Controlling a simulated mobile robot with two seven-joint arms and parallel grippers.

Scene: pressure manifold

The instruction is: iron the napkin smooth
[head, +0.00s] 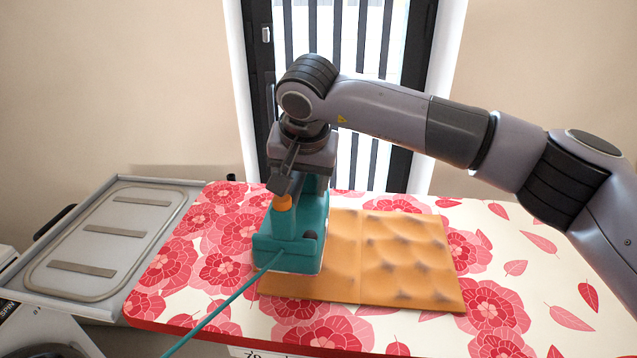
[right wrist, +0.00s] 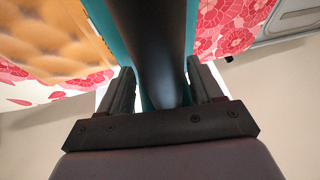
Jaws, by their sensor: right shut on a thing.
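The orange-brown napkin (head: 405,255) lies flat on the flowered ironing board (head: 510,240). Its right part is covered in bumps and creases. The strip nearer the iron looks smoother. The teal iron (head: 290,245) stands upright over the napkin's left edge, sole down. My right gripper (head: 297,172) is above the iron and shut on its handle. In the right wrist view the two fingers (right wrist: 160,95) sit on either side of the dark handle (right wrist: 150,45). The iron hides the napkin's left end. My left gripper is not in view.
A teal cord (head: 222,307) runs from the iron toward the front left. A grey metal rest tray (head: 90,235) with several bars adjoins the board at left. A barred window (head: 375,150) is behind. The board's right side is clear apart from my arm above it.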

